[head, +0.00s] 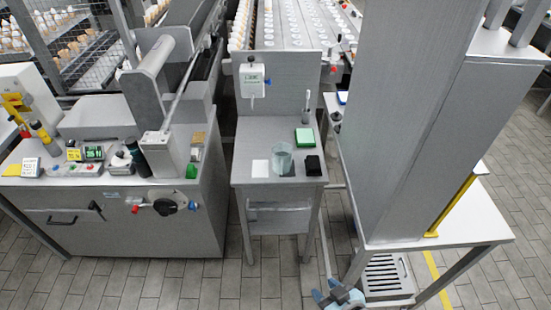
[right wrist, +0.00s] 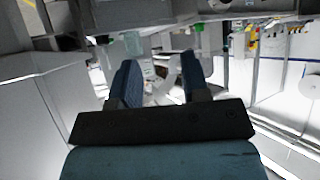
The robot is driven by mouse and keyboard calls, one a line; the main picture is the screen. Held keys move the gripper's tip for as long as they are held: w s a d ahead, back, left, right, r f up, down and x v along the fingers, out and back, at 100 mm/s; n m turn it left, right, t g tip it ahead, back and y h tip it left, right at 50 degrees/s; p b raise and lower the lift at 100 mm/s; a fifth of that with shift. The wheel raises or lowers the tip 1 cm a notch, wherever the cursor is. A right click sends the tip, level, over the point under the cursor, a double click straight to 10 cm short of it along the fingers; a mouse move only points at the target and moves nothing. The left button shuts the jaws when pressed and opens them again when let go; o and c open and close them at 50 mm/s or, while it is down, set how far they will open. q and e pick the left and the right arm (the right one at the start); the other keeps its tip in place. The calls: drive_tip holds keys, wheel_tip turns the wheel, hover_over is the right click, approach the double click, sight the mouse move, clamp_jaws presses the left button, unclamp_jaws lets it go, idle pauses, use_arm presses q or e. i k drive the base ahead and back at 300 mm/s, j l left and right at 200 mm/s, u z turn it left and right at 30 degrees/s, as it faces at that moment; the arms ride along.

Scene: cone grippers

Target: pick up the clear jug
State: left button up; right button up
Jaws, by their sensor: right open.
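The clear jug (head: 283,160) stands upright on the small grey metal table (head: 240,172) in the middle of the head view, between a white card and a black block. My right gripper (head: 327,291) is at the bottom edge of the head view, low and in front of the table, well apart from the jug. In the right wrist view its two blue fingers (right wrist: 160,80) stand apart with nothing held between them. My left gripper is in neither view.
A dispenser (head: 252,80) hangs on the panel behind. A large grey column (head: 410,110) stands right, a machine bench (head: 100,215) left. The tiled floor in front is mostly clear.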

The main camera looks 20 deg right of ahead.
sight(282, 162)
drive_tip(key=i+j+z, duration=0.25)
drive_tip(key=i+j, duration=0.15)
drive_tip(key=j, duration=0.25)
drive_tip(key=i+j+z, duration=0.15)
drive_tip(key=j, duration=0.2)
drive_tip(key=i+j+z, duration=0.1)
drive_tip(key=i+j, duration=0.15)
drive_tip(key=i, duration=0.15)
drive_tip(key=i+j+z, duration=0.1)
drive_tip(key=i+j, duration=0.2)
drive_tip(key=i, duration=0.1)
